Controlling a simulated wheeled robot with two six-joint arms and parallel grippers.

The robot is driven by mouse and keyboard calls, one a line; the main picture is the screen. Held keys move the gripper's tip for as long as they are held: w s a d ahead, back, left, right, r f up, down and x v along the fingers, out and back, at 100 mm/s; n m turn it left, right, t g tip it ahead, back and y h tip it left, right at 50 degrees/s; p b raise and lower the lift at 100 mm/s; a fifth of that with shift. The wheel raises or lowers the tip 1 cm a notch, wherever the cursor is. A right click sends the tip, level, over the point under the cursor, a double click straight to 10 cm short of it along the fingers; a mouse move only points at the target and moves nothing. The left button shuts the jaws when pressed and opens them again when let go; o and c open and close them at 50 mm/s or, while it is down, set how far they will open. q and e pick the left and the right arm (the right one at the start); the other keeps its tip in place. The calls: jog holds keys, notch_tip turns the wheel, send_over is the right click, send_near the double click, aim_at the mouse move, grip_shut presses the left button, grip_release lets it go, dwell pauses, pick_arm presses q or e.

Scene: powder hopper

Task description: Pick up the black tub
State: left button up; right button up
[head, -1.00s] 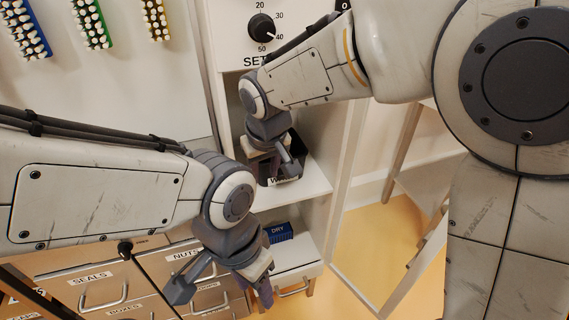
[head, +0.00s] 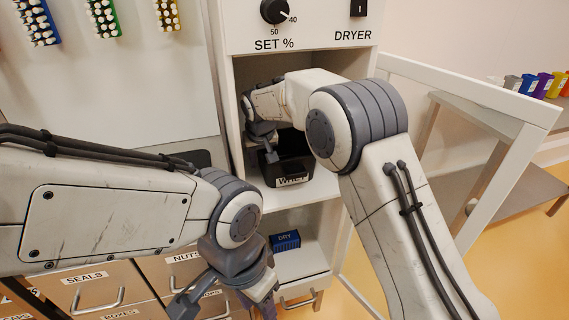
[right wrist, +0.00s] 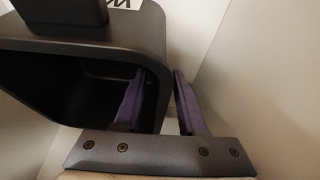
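The black tub (head: 294,170), with a white label reading WHEY on its front, stands on the upper shelf inside the open cabinet. My right arm reaches into that compartment, and my right gripper is at the tub's left side, its fingers mostly hidden in the head view. In the right wrist view my right gripper (right wrist: 159,75) straddles the wall of the tub (right wrist: 153,25), one purple finger inside and one outside. A thin gap shows between the wall and the outer finger. My left gripper (head: 258,297) hangs low before the drawers, apart from the tub; its finger gap is unclear.
The compartment is narrow, with side walls close to the gripper. Its white-framed door (head: 470,95) stands open to the right. A blue DRY box (head: 285,240) sits on the shelf below. Labelled drawers (head: 95,285) are at the lower left. Coloured containers (head: 540,85) stand far right.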

jog(key=shift+x, duration=1.25)
jog(key=shift+s, duration=0.1)
grip_shut()
dwell(0.3)
